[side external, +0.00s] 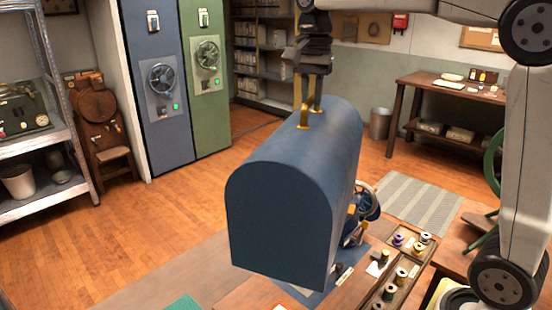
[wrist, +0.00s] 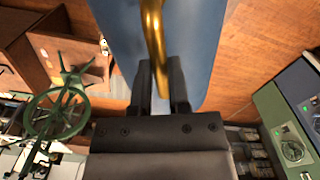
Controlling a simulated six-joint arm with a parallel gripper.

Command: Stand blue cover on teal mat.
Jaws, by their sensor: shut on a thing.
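The blue cover (side external: 280,205) is a large box with a rounded top and a brass handle (side external: 304,120). It hangs upright in the air in front of the work table in the side view. My gripper (side external: 309,92) is above it, shut on the handle. In the wrist view my gripper (wrist: 161,75) has its two fingers around the brass handle, with the blue cover (wrist: 200,35) beyond. The teal mat (side external: 182,304) shows only as a small corner at the bottom edge of the side view; the rest is out of frame.
A dark blue machine with a wheel (side external: 365,202) stands behind the cover, partly hidden. A wooden tray of thread spools (side external: 402,268) lies right of it. A metal shelf (side external: 48,140) stands at the left. The floor between is clear.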

